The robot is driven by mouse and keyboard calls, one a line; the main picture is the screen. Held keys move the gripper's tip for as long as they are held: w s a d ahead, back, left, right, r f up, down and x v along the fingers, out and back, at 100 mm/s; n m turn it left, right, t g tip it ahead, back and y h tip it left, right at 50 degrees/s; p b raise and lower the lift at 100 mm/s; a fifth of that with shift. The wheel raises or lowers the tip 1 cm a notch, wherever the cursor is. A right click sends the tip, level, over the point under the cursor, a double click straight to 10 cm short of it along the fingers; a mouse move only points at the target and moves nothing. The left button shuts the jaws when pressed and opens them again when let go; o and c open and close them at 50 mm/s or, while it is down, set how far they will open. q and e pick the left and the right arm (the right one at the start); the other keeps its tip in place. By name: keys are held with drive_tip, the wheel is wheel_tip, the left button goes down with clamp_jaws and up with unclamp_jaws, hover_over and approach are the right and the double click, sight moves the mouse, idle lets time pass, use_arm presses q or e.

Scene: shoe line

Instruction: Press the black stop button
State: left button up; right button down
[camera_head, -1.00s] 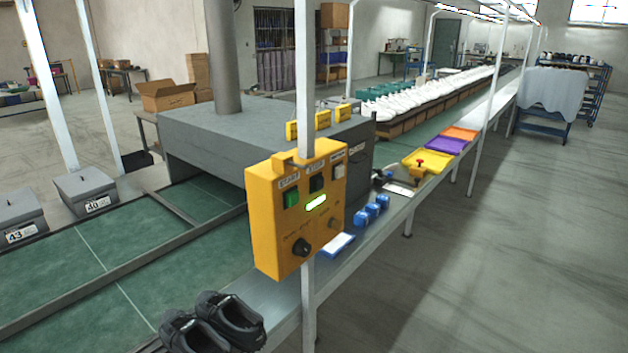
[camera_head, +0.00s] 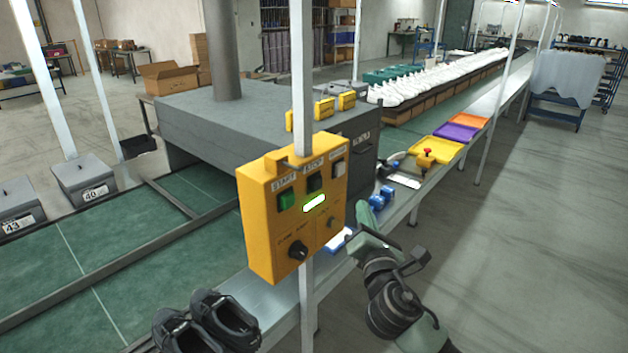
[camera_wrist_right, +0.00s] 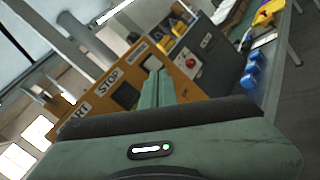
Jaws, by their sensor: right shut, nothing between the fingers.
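The yellow control box (camera_head: 262,222) hangs on a white post. Its black stop button (camera_head: 315,183) sits under the STOP label, between the green start button (camera_head: 286,200) and a pale button (camera_head: 338,169). My right gripper (camera_head: 366,210) is shut and empty, to the right of the box and apart from it in the picture. In the right wrist view its closed green fingers (camera_wrist_right: 156,88) point toward the box, and the black button (camera_wrist_right: 125,96) shows just left of them. My left gripper is out of view.
The white post (camera_head: 302,80) runs behind the box. Black shoes (camera_head: 212,322) lie below it on the line. Blue items (camera_head: 382,197) and a yellow tray (camera_head: 436,152) lie along the rail to the right.

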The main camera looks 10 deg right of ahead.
sight(316, 184)
drive_tip(key=shift+s+a+r, duration=0.1)
drive_tip(key=shift+a+r, duration=0.05)
drive_tip(key=shift+r, duration=0.5)
drive_tip(key=w+a+b, duration=0.2)
drive_tip(key=w+a, duration=0.3)
drive_tip(key=w, duration=0.2)
drive_tip(key=shift+a, duration=0.25)
idle(1.8)
drive_tip(key=shift+w+a, duration=0.25)
drive_tip(key=shift+w, duration=0.05)
